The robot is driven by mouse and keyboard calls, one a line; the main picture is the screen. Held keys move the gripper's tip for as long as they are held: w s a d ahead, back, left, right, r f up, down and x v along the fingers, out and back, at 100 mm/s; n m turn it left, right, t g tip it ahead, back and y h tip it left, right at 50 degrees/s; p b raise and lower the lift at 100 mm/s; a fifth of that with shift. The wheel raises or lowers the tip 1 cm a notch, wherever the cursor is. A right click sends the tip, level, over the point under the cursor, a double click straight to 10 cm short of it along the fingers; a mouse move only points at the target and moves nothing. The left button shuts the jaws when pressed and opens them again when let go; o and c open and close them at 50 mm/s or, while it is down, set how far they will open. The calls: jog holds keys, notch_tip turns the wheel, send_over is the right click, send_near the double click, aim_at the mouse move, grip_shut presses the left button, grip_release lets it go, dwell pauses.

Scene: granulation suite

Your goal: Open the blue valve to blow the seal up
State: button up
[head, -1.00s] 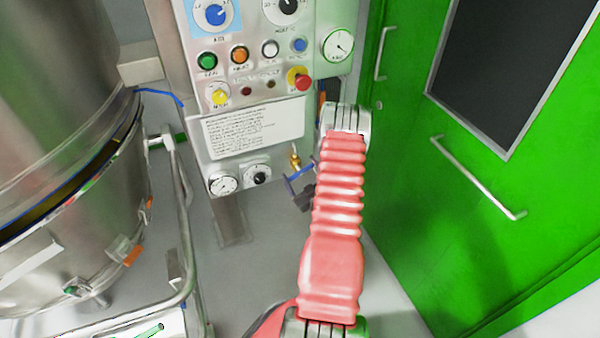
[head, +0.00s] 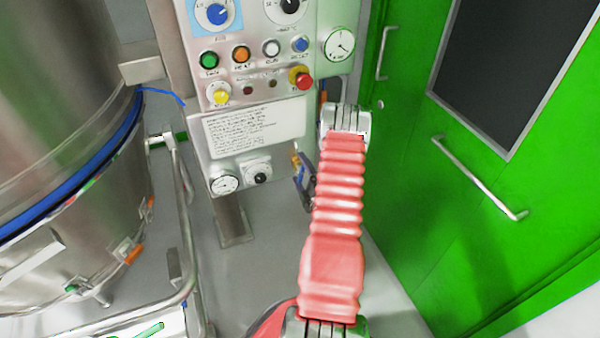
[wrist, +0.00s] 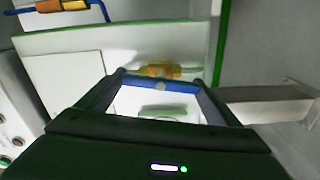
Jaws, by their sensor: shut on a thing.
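The valve has a brass body (head: 296,157) at the lower right edge of the control panel, and its blue lever (head: 301,172) now hangs steeply down beside it. In the wrist view the blue lever (wrist: 158,85) lies between my fingertips, with the brass body (wrist: 160,70) just behind it. My gripper (wrist: 157,87) is shut on the lever. In the head view my gripper (head: 306,184) is small, dark and partly hidden behind my red-sleeved arm. The seal (head: 75,185) shows as a bright blue band filling the gap around the steel vessel (head: 60,100).
The white panel (head: 258,120) carries buttons, a red stop button (head: 304,82) and dials. A small gauge (head: 224,183) sits low on it. A green door (head: 480,220) stands close on the right. A metal rail (head: 182,210) runs beside the vessel.

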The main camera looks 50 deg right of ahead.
jog(key=shift+w+a+f+n, duration=0.1)
jog(key=shift+a+f+n, duration=0.05)
jog(key=shift+n, duration=0.45)
jog(key=shift+w+a+f+n, duration=0.1)
jog(key=shift+a+n, duration=0.05)
jog(key=shift+n, duration=0.45)
jog(key=shift+s, duration=0.1)
jog(key=o, duration=0.9)
jog(key=shift+d, duration=0.2)
jog(key=shift+s+r, duration=0.1)
jog(key=v, duration=1.3)
jog(key=shift+s+a, duration=0.2)
jog(key=shift+s, duration=0.05)
